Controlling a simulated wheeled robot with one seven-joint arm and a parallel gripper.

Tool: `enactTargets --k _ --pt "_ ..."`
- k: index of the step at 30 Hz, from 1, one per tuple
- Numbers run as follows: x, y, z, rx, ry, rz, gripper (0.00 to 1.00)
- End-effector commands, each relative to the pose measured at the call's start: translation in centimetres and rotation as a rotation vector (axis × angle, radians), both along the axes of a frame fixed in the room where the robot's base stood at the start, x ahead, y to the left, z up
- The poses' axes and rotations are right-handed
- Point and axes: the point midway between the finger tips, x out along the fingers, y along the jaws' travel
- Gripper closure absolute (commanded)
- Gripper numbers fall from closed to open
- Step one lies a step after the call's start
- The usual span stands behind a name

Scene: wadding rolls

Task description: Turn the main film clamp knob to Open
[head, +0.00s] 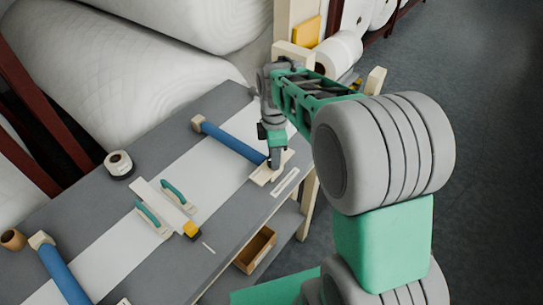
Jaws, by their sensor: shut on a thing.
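A blue clamp bar (235,142) crosses the far part of the grey table, over a white film strip. Its near right end has a pale wooden base plate (260,176). My gripper (274,161) points down at this end and is shut on the clamp knob there. The knob is mostly hidden by the fingers, so its turn position cannot be read. A narrow white label strip (285,182) lies on the table edge beside the base plate; its words are too small to read.
A second blue bar (62,272) lies at the lower left. Two teal-handled tools (152,217) and a yellow-ended block (191,229) lie mid-table. A tape roll (118,163) is at the left. A wooden tray (256,249) sits on the lower shelf.

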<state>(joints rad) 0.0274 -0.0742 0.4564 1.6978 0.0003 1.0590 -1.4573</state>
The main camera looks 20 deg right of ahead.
Motion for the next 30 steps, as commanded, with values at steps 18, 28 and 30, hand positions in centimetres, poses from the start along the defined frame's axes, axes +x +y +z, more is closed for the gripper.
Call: enactTargets --k 18,28,30 --pt "-0.1 -0.1 0.0 0.000 0.002 -0.002 0.42" --pt "0.0 -0.1 4.2 0.001 -0.002 -0.003 0.42" --pt "-0.1 -0.1 5.6 0.001 -0.002 -0.003 0.42"
